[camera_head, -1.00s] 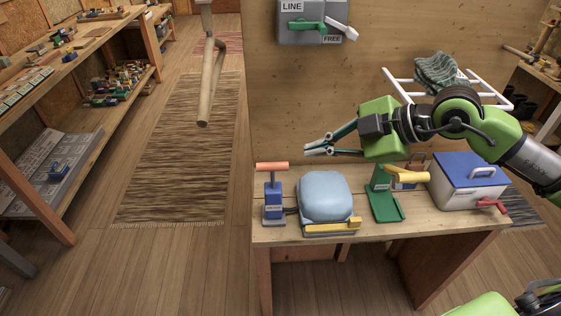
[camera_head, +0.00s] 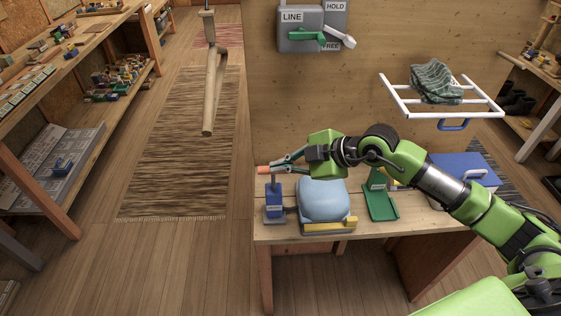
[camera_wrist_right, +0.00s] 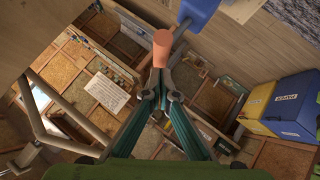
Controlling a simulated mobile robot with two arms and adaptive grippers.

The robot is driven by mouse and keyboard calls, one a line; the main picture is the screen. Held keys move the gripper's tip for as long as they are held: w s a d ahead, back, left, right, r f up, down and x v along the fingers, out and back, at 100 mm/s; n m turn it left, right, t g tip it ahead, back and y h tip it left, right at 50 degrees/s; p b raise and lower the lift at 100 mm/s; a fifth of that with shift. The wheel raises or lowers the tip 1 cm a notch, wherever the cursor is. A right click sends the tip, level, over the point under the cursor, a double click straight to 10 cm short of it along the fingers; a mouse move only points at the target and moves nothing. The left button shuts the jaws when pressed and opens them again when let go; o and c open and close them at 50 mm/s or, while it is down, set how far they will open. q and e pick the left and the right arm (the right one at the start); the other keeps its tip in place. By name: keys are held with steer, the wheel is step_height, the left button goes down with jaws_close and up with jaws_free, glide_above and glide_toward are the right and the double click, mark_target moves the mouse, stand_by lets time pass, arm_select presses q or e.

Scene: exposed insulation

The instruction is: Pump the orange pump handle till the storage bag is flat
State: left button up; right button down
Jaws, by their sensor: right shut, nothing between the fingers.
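The orange pump handle (camera_head: 263,169) tops the blue pump (camera_head: 274,205) at the left end of the workbench. The light blue storage bag (camera_head: 322,198) looks puffed up and rounded, right of the pump. My right gripper (camera_head: 273,169) is at the right end of the handle, its fingers shut and empty. In the right wrist view the handle (camera_wrist_right: 162,45) shows end-on, just beyond the shut fingertips (camera_wrist_right: 160,76). I cannot tell whether they touch it. The pump's blue body (camera_wrist_right: 197,10) is at the top edge. My left gripper is not in view.
A yellow bar (camera_head: 328,225) lies at the bag's front edge. A green stand (camera_head: 382,206) and a blue-lidded box (camera_head: 468,167) stand to the right, partly behind my arm. A LINE/HOLD/FREE panel (camera_head: 299,42) and a white rack (camera_head: 400,100) are on the wall above.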

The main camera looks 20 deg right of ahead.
mark_target(273, 181)
steer(key=shift+w+d+f, duration=0.1)
steer(key=shift+w+f, duration=0.15)
steer(key=shift+f, duration=0.2)
steer(key=shift+s+f+b, duration=0.1)
steer(key=shift+f+b, duration=0.5)
steer(key=shift+f, duration=2.2)
steer(key=shift+d, duration=0.1)
